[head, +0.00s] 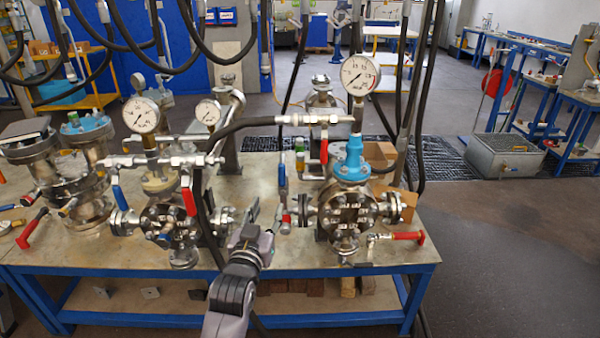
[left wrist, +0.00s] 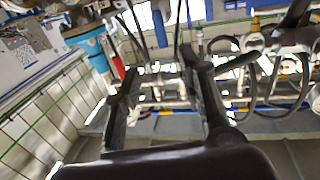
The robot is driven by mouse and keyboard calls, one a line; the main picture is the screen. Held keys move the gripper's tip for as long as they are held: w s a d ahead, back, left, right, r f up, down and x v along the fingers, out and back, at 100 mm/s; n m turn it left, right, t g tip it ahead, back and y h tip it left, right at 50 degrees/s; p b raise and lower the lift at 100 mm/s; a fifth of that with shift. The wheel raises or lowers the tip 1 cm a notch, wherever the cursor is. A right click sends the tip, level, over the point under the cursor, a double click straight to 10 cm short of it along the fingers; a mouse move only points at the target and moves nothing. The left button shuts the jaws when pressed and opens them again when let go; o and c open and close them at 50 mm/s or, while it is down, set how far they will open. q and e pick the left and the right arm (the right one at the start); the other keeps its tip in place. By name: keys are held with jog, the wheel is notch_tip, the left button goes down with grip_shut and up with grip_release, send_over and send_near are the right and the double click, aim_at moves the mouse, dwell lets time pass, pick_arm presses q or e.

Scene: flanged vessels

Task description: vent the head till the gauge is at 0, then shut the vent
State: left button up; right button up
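A large white gauge (head: 360,75) stands over the vessel (head: 348,208) with the blue head (head: 352,160) on the right of the bench. Its exact reading is too small to tell. A red valve handle (head: 324,151) hangs from the pipe left of that head, and a blue handle (head: 282,175) stands farther left. A red lever (head: 408,237) sticks out low at the right. My left gripper (head: 264,214) is left of this vessel, near the bench front, apart from the handles. Its fingers are spread and empty in the left wrist view (left wrist: 160,65). My right gripper is not seen.
Another flanged vessel (head: 170,222) with a gauge (head: 141,115) stands left of my gripper, with blue and red handles. A smaller gauge (head: 208,112) stands behind it. Black hoses hang across the bench (head: 300,250). The floor (head: 500,260) at the right is clear.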

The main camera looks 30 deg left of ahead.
pick_arm(q)
jog(key=p, duration=0.2)
send_near(281, 174)
jog(key=p+x, duration=0.1)
jog(key=x, duration=1)
jog(key=shift+p, duration=0.3)
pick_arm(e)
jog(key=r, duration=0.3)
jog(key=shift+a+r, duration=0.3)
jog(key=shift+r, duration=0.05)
pick_arm(q)
jog(key=shift+c, duration=0.3)
jog(key=c, duration=0.7)
grip_shut()
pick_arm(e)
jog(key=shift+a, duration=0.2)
